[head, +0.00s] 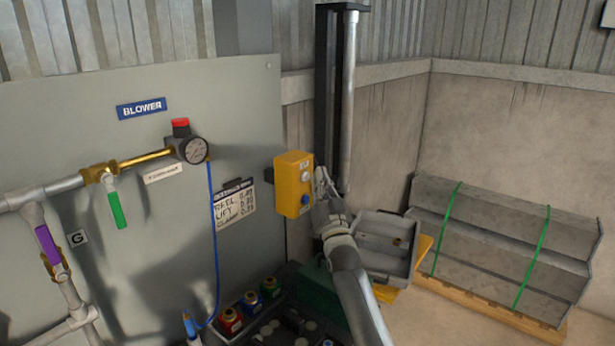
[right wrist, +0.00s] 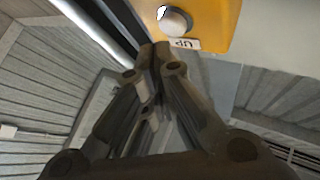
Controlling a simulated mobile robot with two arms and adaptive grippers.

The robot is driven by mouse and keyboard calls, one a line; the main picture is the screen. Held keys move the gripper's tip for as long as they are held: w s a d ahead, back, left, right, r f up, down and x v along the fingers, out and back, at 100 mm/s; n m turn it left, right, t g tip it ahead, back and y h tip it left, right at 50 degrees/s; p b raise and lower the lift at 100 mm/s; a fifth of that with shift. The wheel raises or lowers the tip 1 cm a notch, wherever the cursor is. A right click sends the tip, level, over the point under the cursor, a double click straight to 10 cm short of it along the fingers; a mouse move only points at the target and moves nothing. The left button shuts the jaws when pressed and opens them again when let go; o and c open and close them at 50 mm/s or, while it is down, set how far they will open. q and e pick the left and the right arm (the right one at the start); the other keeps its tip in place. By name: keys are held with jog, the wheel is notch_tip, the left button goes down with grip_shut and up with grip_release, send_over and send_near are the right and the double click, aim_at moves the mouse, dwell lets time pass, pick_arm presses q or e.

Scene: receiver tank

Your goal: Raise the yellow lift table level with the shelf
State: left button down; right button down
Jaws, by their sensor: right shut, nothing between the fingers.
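A yellow control box (head: 290,184) with a pale button above a blue one is mounted by the dark upright mast. In the right wrist view its round white button (right wrist: 174,22) shows beside a label reading UP. My right gripper (head: 322,180) is shut and empty, its fingertips close to the box's button face. I cannot tell whether they touch it. A yellow surface (head: 386,293), seemingly the lift table, shows low behind my right forearm, mostly hidden by a grey open-topped case (head: 385,258). I cannot make out the shelf. My left gripper is not in view.
A grey panel (head: 120,270) with pipes, a gauge (head: 194,150) and a blue hose stands at left. Several coloured cans (head: 250,301) sit in a dark tray below. Strapped grey blocks (head: 490,245) lie on a wooden pallet (head: 485,313) at right.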

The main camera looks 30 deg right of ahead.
jog(key=s, duration=0.1)
jog(key=s+d+p, duration=0.1)
jog(key=s, duration=0.1)
jog(key=s+d+p, duration=0.1)
jog(key=shift+s, duration=0.3)
jog(key=shift+a+f, duration=0.1)
jog(key=shift+f, duration=0.05)
dwell(1.1)
